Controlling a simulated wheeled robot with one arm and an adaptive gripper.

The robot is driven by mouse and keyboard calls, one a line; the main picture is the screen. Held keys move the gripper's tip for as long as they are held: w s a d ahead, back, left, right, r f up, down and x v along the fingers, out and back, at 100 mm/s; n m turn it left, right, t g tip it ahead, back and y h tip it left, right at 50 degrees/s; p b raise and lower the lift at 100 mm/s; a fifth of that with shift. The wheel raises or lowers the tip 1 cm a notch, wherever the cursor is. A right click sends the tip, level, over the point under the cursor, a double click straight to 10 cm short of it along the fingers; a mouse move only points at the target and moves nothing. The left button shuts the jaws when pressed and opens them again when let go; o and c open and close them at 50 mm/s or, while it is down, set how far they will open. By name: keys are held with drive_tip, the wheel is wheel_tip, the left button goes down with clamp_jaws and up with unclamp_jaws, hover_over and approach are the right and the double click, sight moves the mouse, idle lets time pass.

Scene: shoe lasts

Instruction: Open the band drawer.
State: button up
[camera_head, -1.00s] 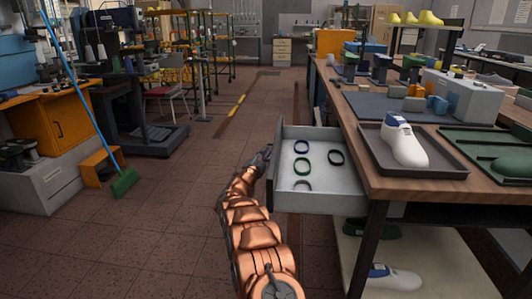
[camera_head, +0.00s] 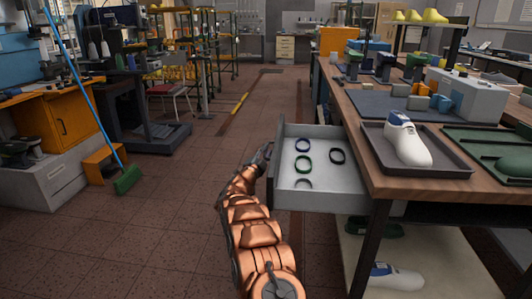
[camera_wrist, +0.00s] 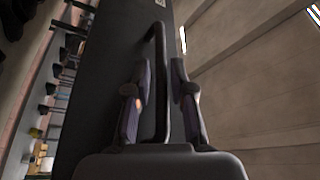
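The band drawer (camera_head: 335,192) is pulled out from the left side of the workbench. My gripper (camera_head: 266,152) is at the outer front face of the drawer, partly hidden by my arm in the head view. In the wrist view, the drawer's dark bar handle (camera_wrist: 161,80) runs between the two fingers of my gripper (camera_wrist: 160,90). The fingers stand apart on either side of the handle, with a visible gap on the left.
The workbench (camera_head: 400,187) holds a grey tray (camera_head: 450,165) with a white shoe last (camera_head: 406,141). A green broom (camera_head: 127,180) and an orange cabinet (camera_head: 60,125) stand at left. The floor left of the drawer is clear.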

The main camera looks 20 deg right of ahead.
drive_tip(key=v, duration=1.1)
drive_tip(key=shift+s+a, duration=0.2)
drive_tip(key=shift+a, duration=0.1)
idle(0.3)
